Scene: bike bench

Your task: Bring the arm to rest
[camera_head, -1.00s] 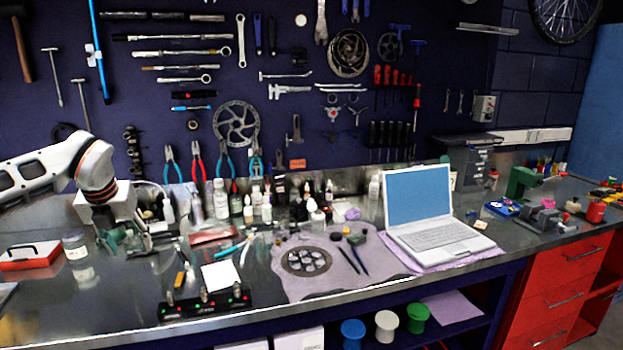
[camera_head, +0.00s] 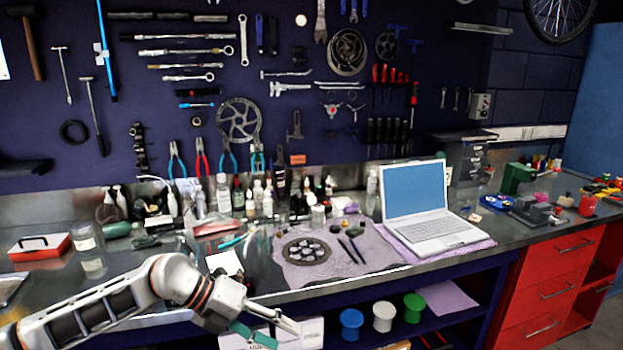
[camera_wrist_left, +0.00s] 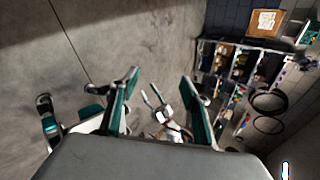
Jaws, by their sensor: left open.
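My left arm (camera_head: 170,278) comes in low from the left, in front of the bench. Its gripper (camera_head: 276,329) is in front of the bench's front edge and below the top, near the lower shelf. In the left wrist view the two teal-padded fingers (camera_wrist_left: 162,98) are spread apart with nothing held between them. My right gripper is not seen in the head view.
A lower shelf holds blue (camera_head: 352,324), white and green spools. Red drawers (camera_head: 551,290) stand at right.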

